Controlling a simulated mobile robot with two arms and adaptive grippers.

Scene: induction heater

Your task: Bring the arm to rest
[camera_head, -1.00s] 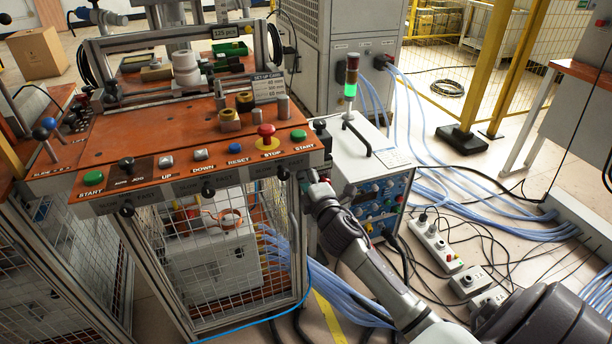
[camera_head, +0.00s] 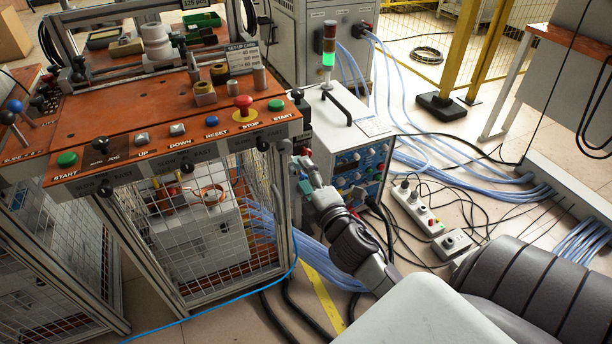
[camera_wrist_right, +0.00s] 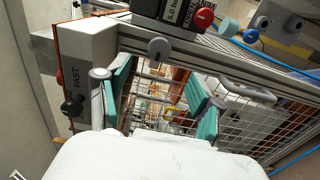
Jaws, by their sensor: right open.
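My right gripper (camera_head: 303,172) is in front of the right end of the orange-topped workbench, close to its front right post and the white control unit. In the right wrist view my right gripper (camera_wrist_right: 159,92) has its two green-padded fingers wide apart, with nothing between them. Behind the gap is the wire-mesh side of the bench frame. My right forearm reaches in from the lower right of the head view. My left gripper is not in view.
The bench panel (camera_head: 120,113) carries several buttons, including a red stop button (camera_head: 243,103). The white control unit (camera_head: 325,124) with a green-lit lamp stands beside my right gripper. A power strip (camera_head: 417,210), black cables and blue hoses (camera_head: 440,180) lie on the floor at right.

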